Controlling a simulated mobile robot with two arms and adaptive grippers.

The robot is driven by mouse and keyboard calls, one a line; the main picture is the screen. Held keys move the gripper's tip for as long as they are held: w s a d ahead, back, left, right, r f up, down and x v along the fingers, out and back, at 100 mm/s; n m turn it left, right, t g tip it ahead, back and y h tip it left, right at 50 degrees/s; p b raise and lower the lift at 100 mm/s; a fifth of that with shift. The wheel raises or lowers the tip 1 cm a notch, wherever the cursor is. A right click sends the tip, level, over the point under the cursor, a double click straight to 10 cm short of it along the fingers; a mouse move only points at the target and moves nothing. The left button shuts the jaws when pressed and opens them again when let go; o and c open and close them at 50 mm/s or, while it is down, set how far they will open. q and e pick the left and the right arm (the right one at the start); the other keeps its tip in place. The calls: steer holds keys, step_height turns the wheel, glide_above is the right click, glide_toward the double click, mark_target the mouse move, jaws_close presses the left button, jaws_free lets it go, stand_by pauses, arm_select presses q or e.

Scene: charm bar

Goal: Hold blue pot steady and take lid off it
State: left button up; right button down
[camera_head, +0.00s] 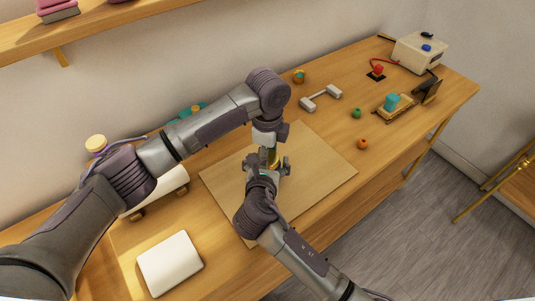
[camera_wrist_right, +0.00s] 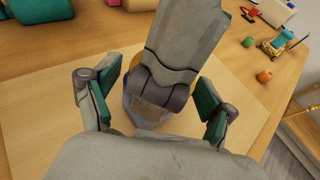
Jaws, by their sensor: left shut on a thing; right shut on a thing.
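My left gripper (camera_head: 268,143) comes down from above, shut on what looks like the pot's lid, a yellow-gold piece (camera_head: 270,154) just under it. My right gripper (camera_head: 267,170) is shut around the blue pot, low over the board. In the right wrist view its two green-padded fingers (camera_wrist_right: 163,98) stand on either side of the blue pot (camera_wrist_right: 131,108). My left gripper hides most of the pot and lid there. I cannot tell whether the lid touches the pot.
A pale wooden board (camera_head: 325,178) lies under both grippers. A white pad (camera_head: 170,263) lies front left. A dumbbell-shaped grey piece (camera_head: 321,97), a green bead (camera_head: 357,113), an orange bead (camera_head: 362,144) and a white box (camera_head: 420,52) are to the right. The board's right part is clear.

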arm_select(q)
steer(key=n, duration=1.1)
steer(key=o, duration=1.3)
steer(key=shift+r, duration=0.15)
